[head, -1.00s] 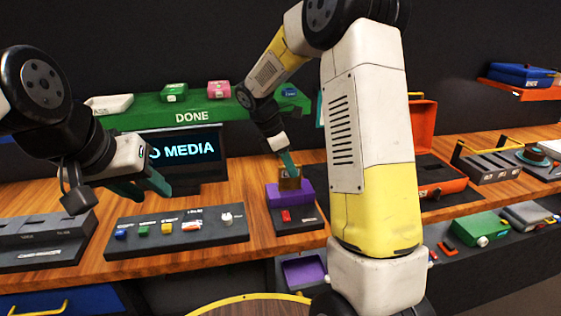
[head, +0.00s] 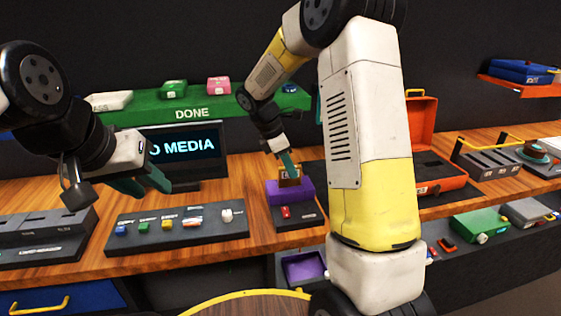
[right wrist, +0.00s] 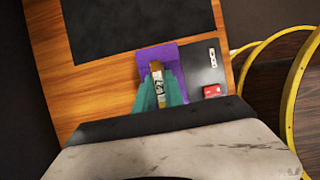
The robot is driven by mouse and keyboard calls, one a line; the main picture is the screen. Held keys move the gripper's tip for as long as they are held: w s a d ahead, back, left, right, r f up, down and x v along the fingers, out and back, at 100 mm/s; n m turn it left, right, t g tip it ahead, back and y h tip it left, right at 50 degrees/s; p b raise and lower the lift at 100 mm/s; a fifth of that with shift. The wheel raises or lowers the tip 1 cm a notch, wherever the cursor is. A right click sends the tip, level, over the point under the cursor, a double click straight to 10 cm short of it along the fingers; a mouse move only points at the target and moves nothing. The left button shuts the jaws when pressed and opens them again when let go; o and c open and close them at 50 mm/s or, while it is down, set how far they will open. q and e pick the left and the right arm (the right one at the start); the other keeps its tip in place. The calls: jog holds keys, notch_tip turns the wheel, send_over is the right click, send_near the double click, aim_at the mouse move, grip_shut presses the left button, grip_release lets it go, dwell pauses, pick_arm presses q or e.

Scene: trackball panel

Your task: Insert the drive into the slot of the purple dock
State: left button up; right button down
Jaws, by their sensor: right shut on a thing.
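The purple dock (head: 300,190) stands on a dark panel on the wooden counter in the head view; its purple face also shows in the right wrist view (right wrist: 165,53). My right gripper (head: 288,165) is shut on the drive (head: 289,181), a small brown-gold block with a pale label. The drive is at the dock's top; I cannot tell how deep it sits in the slot. In the right wrist view the drive (right wrist: 157,78) stands between the teal fingers (right wrist: 159,92), over the purple face. My left gripper (head: 142,186) is open and empty above the counter at left.
A red switch (head: 286,212) sits on the panel in front of the dock. A dark strip with several coloured plugs (head: 180,235) lies to its left. A screen (head: 183,150) and a green DONE shelf (head: 215,112) stand behind. An orange case (head: 422,130) stands open at right.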

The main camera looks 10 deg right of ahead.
jog(key=shift+f, duration=0.5)
jog(key=c, duration=1.3)
grip_release()
jog(key=shift+c, duration=0.2)
jog(key=shift+r, duration=5.45)
